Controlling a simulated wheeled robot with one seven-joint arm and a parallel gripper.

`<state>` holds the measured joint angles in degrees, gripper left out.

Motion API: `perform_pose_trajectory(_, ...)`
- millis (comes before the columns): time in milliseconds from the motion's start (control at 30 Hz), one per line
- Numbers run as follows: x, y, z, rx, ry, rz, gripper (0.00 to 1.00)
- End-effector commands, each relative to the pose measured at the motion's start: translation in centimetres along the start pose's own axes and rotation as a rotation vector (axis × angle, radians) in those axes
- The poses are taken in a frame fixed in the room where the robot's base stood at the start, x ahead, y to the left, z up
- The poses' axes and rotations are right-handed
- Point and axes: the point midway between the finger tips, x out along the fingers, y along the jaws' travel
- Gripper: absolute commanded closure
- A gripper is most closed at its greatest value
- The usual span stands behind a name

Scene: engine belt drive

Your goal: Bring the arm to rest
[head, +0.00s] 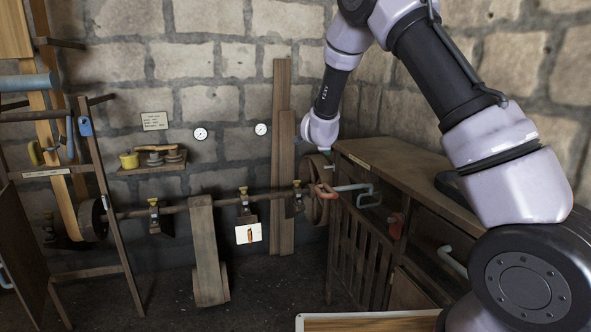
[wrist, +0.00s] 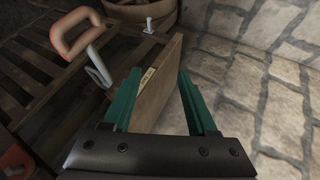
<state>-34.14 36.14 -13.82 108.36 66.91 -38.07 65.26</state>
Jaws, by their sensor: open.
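My arm (head: 430,60) reaches in from the right in the head view and bends down at the top centre toward the wooden bench. The gripper itself is hidden there behind the wrist and the bench's far end. In the wrist view my gripper (wrist: 158,95) shows two green fingers spread apart with nothing held between them. A wooden board edge with a pale label (wrist: 148,76) lies behind the gap between the fingers. A lever with a looped orange-brown handle (wrist: 76,32) stands to the left of the fingers, apart from them.
The wooden bench (head: 405,175) runs along the right stone wall. A belt shaft (head: 230,199) with wheels crosses the back wall, and a wooden belt (head: 207,250) hangs from it. A ladder-like rack (head: 106,200) stands at left. The floor (head: 255,297) in front is clear.

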Motion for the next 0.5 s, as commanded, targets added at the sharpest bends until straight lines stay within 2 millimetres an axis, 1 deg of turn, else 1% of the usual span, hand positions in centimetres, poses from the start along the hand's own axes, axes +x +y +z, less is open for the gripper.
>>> perform_pose_trajectory(33, -1.6, -2.0, -1.3, -0.009, -0.04, 0.017, 0.42)
perform_pose_trajectory(100, -3.8, -3.9, -2.7, -0.047, -0.103, 0.044, 0.42)
perform_pose_trajectory(167, -6.0, -5.4, -3.9, -0.085, -0.158, 0.061, 0.42)
perform_pose_trajectory(233, -8.7, -6.8, -5.4, -0.138, -0.22, 0.077, 0.42)
perform_pose_trajectory(367, -14.4, -8.5, -8.2, -0.253, -0.33, 0.094, 0.42)
perform_pose_trajectory(400, -16.3, -8.8, -9.1, -0.294, -0.36, 0.096, 0.42)
perform_pose_trajectory(467, -19.1, -8.9, -10.4, -0.359, -0.404, 0.1, 0.42)
perform_pose_trajectory(500, -21.1, -8.9, -11.3, -0.402, -0.431, 0.1, 0.42)
